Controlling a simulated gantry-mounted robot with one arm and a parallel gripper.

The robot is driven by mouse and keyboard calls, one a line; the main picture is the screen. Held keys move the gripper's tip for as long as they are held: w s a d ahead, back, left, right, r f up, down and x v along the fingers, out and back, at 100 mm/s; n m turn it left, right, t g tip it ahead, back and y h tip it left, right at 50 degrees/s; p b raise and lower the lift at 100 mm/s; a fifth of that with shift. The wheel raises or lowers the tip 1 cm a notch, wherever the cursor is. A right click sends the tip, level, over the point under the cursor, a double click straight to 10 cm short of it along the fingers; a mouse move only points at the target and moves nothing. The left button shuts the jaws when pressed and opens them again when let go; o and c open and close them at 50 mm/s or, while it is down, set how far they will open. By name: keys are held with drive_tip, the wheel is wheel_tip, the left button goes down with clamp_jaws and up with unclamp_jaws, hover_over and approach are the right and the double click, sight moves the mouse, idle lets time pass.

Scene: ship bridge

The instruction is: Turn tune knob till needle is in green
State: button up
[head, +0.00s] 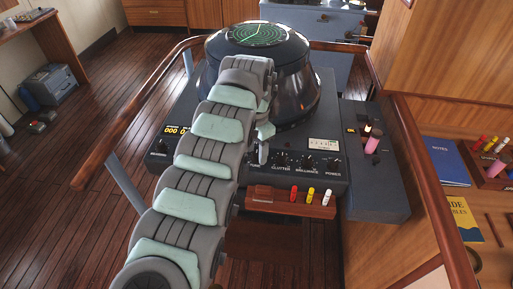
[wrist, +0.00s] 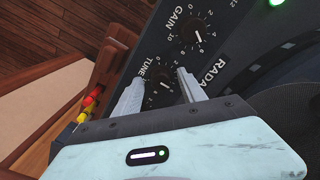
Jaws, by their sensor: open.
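The tune knob (wrist: 164,90) is a small black knob with a white pointer, labelled TUNE, on the dark radar console (head: 185,115). In the wrist view my gripper (wrist: 160,77) is open, with one finger on each side of the tune knob; I cannot tell whether they touch it. In the head view my gripper (head: 263,152) is at the console's front panel, and the arm hides most of the tune knob's area. A small white meter (head: 324,145) sits on the panel to the right; its needle and any green zone are too small to make out.
The gain knob (wrist: 190,32) is close to the tune knob. Clutter (head: 281,160), brilliance (head: 308,162) and power (head: 333,163) knobs line the panel's right. A wooden holder (head: 268,200) with red, yellow and white markers juts out below. A wooden handrail (head: 125,115) borders the left.

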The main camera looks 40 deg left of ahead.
drive_tip(key=shift+f, duration=0.15)
drive_tip(key=shift+c, duration=0.2)
clamp_jaws()
idle(0.3)
